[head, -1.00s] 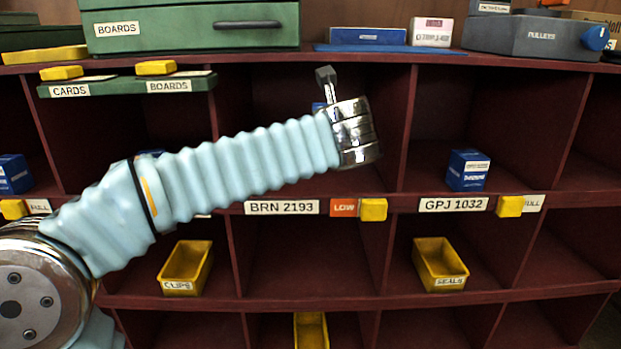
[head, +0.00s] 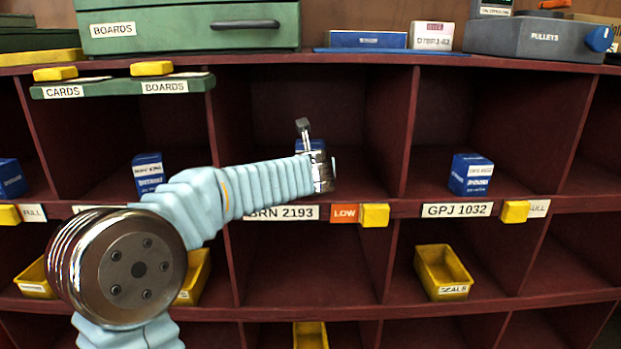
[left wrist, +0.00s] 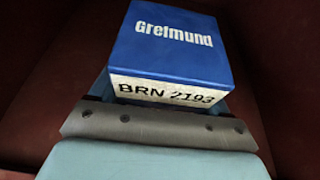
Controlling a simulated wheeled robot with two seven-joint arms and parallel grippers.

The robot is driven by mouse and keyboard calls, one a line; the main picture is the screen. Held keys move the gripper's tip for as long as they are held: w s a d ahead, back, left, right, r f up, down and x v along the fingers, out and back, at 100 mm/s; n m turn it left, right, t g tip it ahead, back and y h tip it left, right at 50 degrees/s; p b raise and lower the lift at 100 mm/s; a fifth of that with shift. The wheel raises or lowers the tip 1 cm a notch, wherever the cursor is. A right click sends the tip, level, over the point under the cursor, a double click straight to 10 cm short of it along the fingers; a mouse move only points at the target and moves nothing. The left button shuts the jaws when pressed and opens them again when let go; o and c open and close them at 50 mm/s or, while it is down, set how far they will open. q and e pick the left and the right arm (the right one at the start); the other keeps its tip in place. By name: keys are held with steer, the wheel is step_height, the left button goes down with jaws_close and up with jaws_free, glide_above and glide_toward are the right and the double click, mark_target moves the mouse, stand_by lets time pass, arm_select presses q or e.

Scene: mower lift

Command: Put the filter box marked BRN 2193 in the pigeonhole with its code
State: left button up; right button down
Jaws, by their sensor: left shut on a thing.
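The blue filter box (left wrist: 170,45) fills the upper middle of the left wrist view, its white label reading BRN 2193. My left gripper (left wrist: 160,100) is shut on it. In the head view my left gripper (head: 304,130) reaches into the pigeonhole above the BRN 2193 label (head: 284,213). The box's blue (head: 312,146) shows only partly there, behind the gripper and wrist. That pigeonhole (head: 355,120) has dark red walls, and no other box shows in it. Whether the box touches its floor cannot be told. My right gripper is not in view.
Blue boxes stand in the neighbouring pigeonholes, left (head: 148,173) and right (head: 470,174). An orange LOW tag (head: 344,214) and a yellow block (head: 375,215) sit on the shelf edge. A green board (head: 125,87) juts out at upper left. Yellow bins (head: 443,272) stand below.

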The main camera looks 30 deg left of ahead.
arm_select(q)
steer(key=shift+f, duration=0.8)
steer(key=shift+s+d+f+b, duration=0.1)
steer(key=shift+d+f+b, duration=0.05)
steer(key=shift+f+b, duration=0.6)
steer(key=o, duration=1.4)
steer(key=shift+f, duration=0.2)
steer(key=shift+c, duration=0.2)
steer(key=shift+r, duration=0.2)
steer(key=r+p+v, duration=0.1)
steer(key=v, duration=1.1)
steer(key=shift+r, duration=0.2)
